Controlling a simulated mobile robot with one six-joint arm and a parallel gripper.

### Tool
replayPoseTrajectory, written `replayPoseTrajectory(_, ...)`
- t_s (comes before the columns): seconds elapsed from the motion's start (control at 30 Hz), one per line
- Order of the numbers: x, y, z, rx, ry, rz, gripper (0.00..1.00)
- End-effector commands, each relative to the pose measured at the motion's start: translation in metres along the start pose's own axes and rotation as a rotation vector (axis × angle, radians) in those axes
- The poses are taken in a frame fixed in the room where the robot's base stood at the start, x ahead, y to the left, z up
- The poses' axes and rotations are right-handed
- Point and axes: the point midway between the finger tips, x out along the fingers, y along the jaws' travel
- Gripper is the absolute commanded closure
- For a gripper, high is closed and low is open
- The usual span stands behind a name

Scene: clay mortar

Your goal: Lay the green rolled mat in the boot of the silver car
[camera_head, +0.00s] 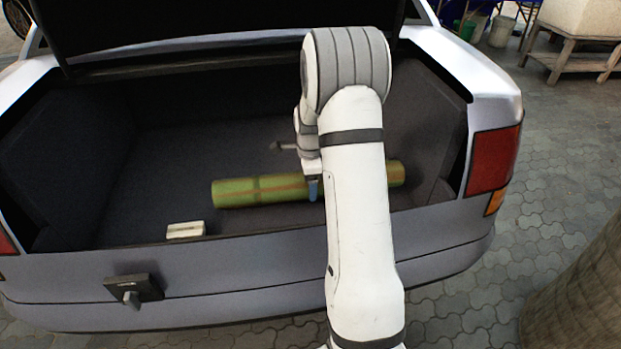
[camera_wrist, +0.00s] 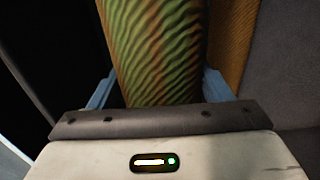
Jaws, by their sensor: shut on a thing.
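The green rolled mat (camera_head: 255,191) lies lengthwise across the right half of the open boot (camera_head: 165,165) of the silver car (camera_head: 440,255), behind the rear sill. My arm hides part of the mat's right half, and its right end shows beyond. My gripper (camera_head: 313,190) is over the mat's middle, with one blue finger showing on the near side. In the wrist view the ribbed green mat (camera_wrist: 158,45) sits between the two blue fingers, and my gripper (camera_wrist: 158,88) is shut on it. I cannot tell whether the mat touches the boot floor.
A small pale box (camera_head: 186,229) lies by the boot's rear sill, left of the mat. The raised lid (camera_head: 200,25) is above the boot. A tow hitch (camera_head: 130,291) sticks out from the bumper. A brown textured round thing (camera_head: 585,290) stands at the right. Paving (camera_head: 570,150) is clear beside the car.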

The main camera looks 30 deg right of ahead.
Motion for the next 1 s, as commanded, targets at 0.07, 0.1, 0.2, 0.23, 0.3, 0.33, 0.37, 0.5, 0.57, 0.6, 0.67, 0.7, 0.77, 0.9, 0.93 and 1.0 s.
replayPoseTrajectory(0.07,0.015,0.0,0.0,0.0,0.0,-0.001,0.69)
replayPoseTrajectory(0.1,0.02,-0.001,0.0,0.0,0.0,-0.002,0.69)
replayPoseTrajectory(0.2,0.033,-0.001,0.0,-0.001,0.0,-0.002,0.69)
replayPoseTrajectory(0.23,0.037,-0.001,0.0,-0.001,0.0,-0.001,0.69)
replayPoseTrajectory(0.3,0.046,-0.001,0.0,-0.001,0.0,-0.001,0.69)
replayPoseTrajectory(0.33,0.05,-0.001,0.0,-0.001,0.0,-0.001,0.69)
replayPoseTrajectory(0.37,0.054,-0.001,0.001,-0.001,0.0,-0.002,0.69)
replayPoseTrajectory(0.5,0.073,-0.001,0.001,-0.001,0.0,-0.002,0.69)
replayPoseTrajectory(0.57,0.081,-0.001,0.001,-0.001,0.0,-0.001,0.69)
replayPoseTrajectory(0.6,0.086,-0.001,0.001,-0.001,0.0,-0.001,0.69)
replayPoseTrajectory(0.67,0.094,-0.001,0.001,-0.001,0.0,-0.002,0.69)
replayPoseTrajectory(0.7,0.1,-0.001,0.001,-0.001,0.0,-0.002,0.69)
replayPoseTrajectory(0.77,0.107,-0.001,0.001,-0.001,0.0,-0.001,0.69)
replayPoseTrajectory(0.9,0.122,-0.001,0.001,-0.002,0.0,-0.002,0.69)
replayPoseTrajectory(0.93,0.124,-0.001,0.001,-0.002,0.0,-0.002,0.69)
replayPoseTrajectory(1.0,0.129,-0.001,0.001,-0.002,0.0,-0.002,0.69)
